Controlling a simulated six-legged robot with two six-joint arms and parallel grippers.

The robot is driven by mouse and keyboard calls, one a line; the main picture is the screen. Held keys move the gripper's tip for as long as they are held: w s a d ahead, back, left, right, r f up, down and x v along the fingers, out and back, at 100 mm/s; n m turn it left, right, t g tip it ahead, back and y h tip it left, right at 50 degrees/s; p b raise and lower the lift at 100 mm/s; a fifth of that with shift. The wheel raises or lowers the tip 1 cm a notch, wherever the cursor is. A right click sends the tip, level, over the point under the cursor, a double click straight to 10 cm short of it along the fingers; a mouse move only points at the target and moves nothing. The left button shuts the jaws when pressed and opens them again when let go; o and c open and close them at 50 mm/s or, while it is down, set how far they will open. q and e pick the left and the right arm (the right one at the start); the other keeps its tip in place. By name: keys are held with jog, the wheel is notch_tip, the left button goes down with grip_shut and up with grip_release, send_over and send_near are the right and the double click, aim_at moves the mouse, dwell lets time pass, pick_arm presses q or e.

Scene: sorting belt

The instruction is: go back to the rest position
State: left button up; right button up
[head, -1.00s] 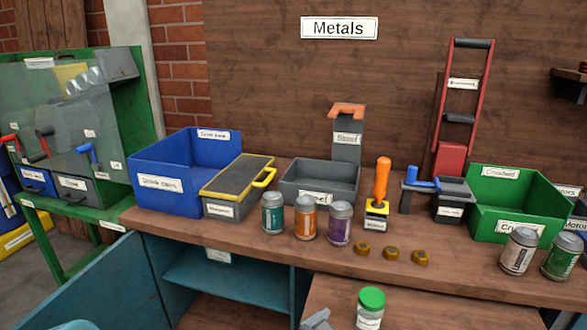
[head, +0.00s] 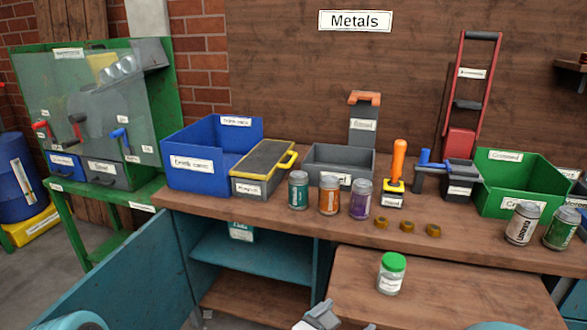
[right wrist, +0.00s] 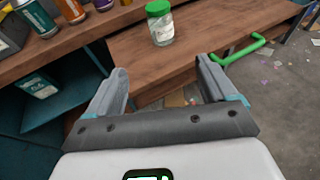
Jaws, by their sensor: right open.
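My right gripper (head: 322,308) shows at the bottom edge of the head view, in front of the lower wooden shelf. In the right wrist view its two grey fingers (right wrist: 162,80) are spread apart with nothing between them. A clear jar with a green lid (head: 391,272) stands upright on the lower shelf. In the right wrist view the jar (right wrist: 160,24) is beyond the fingertips and apart from them. My left gripper is not in view.
The upper bench holds a blue bin (head: 195,178), a green bin (head: 510,196), several cans, and an orange-handled tool (head: 398,165). A teal cabinet (head: 250,262) stands open below it. The lower shelf (head: 455,295) is mostly clear around the jar. A green handle (right wrist: 240,52) juts from it.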

notch_tip(320, 180, down, 22)
jog(key=d+n+g+y, duration=0.15)
jog(key=n+y, duration=0.25)
jog(key=n, duration=0.8)
jog(key=d+f+n+g+y, duration=0.15)
jog(key=n+y, duration=0.25)
jog(key=n, duration=0.8)
jog(key=s+f+n+g+y, duration=0.3)
jog(key=s+f+n+g, duration=0.15)
jog(key=s+n, duration=0.5)
jog(key=s+f+n+g+y, duration=0.2)
jog(key=s+f+n+g, duration=0.25)
jog(key=s+n, duration=0.55)
pick_arm(q)
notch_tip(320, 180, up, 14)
jog(key=p, duration=1.3)
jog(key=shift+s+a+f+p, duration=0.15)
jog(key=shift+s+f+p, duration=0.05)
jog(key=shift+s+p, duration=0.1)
pick_arm(e)
notch_tip(320, 180, up, 13)
jog(key=m+t, duration=0.1)
jog(key=shift+s+a+r+m, duration=0.2)
jog(key=shift+a+m, duration=0.05)
jog(key=shift+m, duration=0.1)
